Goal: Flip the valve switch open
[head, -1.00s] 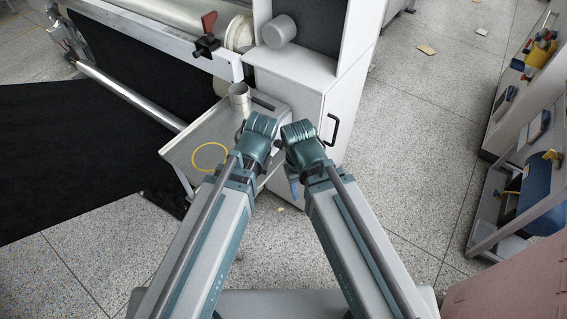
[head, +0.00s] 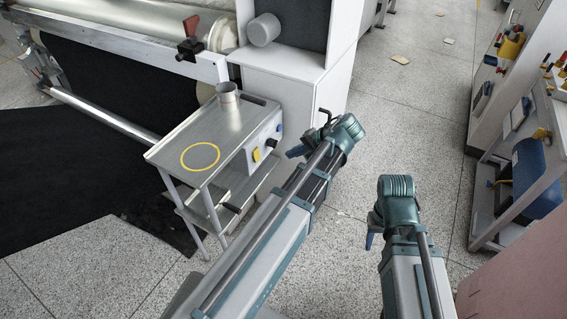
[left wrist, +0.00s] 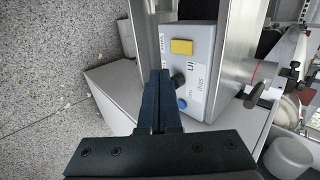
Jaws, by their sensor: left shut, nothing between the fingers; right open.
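A white control box (head: 262,146) is fixed to the right side of the metal cart. It carries a yellow switch (head: 257,155), a dark knob (head: 270,143) and a blue button (head: 279,128). In the left wrist view the yellow switch (left wrist: 181,47), the dark knob (left wrist: 178,81) and the blue button (left wrist: 182,104) show close by. My left gripper (head: 296,152) is shut and empty, to the right of the box and pointing at it. In the left wrist view its fingers (left wrist: 160,88) overlap the box's edge near the knob; contact cannot be told. My right gripper (head: 370,241) is open, low over the floor, away from the box.
A grey cup (head: 228,95) and a yellow ring (head: 200,156) are on the metal cart (head: 176,142). A shelf with a blue tank (head: 533,170) is at the right. Floor between is open.

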